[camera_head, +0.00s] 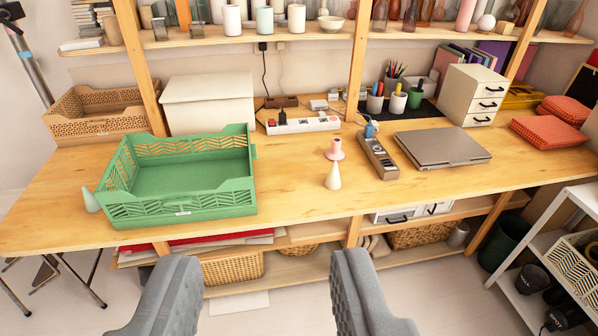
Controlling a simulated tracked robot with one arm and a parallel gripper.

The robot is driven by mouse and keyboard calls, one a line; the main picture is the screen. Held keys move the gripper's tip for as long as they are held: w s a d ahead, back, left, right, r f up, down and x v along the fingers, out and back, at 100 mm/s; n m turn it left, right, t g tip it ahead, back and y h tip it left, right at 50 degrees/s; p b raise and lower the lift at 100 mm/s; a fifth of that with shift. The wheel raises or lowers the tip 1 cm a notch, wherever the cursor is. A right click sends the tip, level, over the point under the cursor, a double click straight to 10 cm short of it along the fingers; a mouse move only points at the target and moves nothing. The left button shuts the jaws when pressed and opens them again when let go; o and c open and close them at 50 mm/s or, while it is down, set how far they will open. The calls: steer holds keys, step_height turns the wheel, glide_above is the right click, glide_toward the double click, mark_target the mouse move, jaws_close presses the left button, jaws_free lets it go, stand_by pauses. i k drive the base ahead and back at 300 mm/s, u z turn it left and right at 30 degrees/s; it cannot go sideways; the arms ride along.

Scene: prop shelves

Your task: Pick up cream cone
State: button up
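A small cream cone (333,177) stands upright on the wooden table (290,200), near the middle of its front part. A pink candlestick-like piece (335,150) stands just behind it. A second cone, pale mint (91,200), stands at the left by the green crate. My gripper (266,268) is open and empty, with its two grey fingers at the bottom of the view. It is on the near side of the table, apart from the cream cone, which lies ahead and slightly right of the gap's middle.
The green crate (180,212) stands left of the cream cone. A power strip (378,156) and a closed laptop (441,149) lie to its right. A white power strip (302,124) lies behind. Bare tabletop surrounds the cone in front. A metal rack (553,222) stands at the right.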

mark_target(333, 182)
steer(key=u, duration=0.45)
steer(key=i, duration=2.05)
steer(key=z, duration=0.8)
steer(key=k, duration=0.8)
steer(key=z, duration=0.2)
steer(key=i, duration=0.8)
steer(key=u, duration=0.15)
